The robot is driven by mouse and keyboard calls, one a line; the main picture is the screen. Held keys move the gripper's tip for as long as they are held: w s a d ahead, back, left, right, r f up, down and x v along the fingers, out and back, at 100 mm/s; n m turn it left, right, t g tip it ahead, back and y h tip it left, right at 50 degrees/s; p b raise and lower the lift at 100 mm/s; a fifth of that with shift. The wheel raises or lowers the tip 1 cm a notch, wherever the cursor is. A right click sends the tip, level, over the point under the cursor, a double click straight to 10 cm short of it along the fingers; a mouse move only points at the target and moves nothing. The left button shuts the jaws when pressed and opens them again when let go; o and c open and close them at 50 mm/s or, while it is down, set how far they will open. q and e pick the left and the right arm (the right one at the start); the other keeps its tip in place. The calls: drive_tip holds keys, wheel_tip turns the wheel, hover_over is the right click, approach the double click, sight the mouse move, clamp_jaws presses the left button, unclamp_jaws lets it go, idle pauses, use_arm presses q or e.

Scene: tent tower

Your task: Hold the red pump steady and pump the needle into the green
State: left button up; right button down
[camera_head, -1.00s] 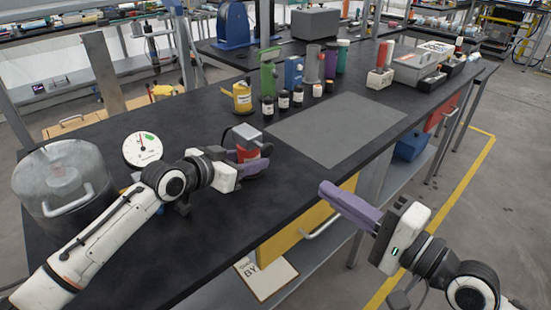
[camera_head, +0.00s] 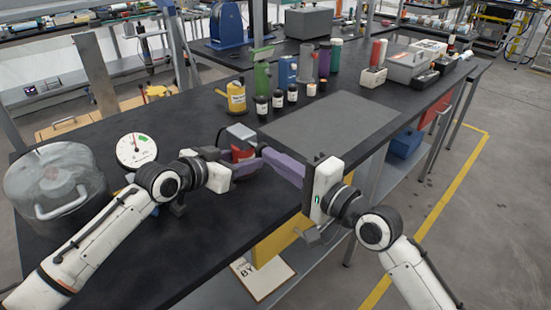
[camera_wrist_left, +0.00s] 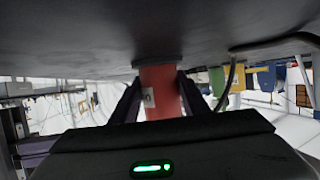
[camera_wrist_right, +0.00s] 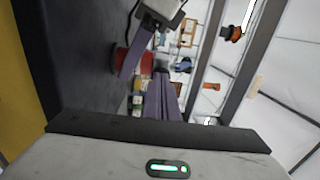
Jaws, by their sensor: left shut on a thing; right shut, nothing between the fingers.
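The red pump (camera_head: 243,153) stands on the black bench with a grey block-shaped top (camera_head: 238,134). My left gripper (camera_wrist_left: 160,98) is shut around its red body, one finger on each side in the left wrist view. My right gripper (camera_head: 266,153) is shut and empty, its purple fingertips close beside the pump at bench height. I cannot tell whether they touch it. In the right wrist view the shut fingers (camera_wrist_right: 162,92) show apart from the pump (camera_wrist_right: 122,61). The round white gauge (camera_head: 137,151) has a green patch at upper right; the thin needle's exact reading is too small to tell.
A metal pressure pot (camera_head: 55,185) stands at the bench's left. A yellow can (camera_head: 236,97), small dark bottles (camera_head: 262,106) and a green bottle (camera_head: 262,77) stand behind the pump. A flat grey mat (camera_head: 330,128) lies to the right, bare.

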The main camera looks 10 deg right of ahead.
drive_tip(key=shift+w+a, duration=0.1)
use_arm(q)
drive_tip(key=shift+d, duration=0.1)
use_arm(e)
drive_tip(key=shift+x, duration=1.45)
use_arm(q)
drive_tip(key=shift+s+d, duration=0.1)
drive_tip(key=shift+a, duration=0.2)
use_arm(e)
drive_tip(key=v, duration=1.4)
use_arm(q)
drive_tip(key=o, duration=1.5)
drive_tip(key=shift+c, duration=0.2)
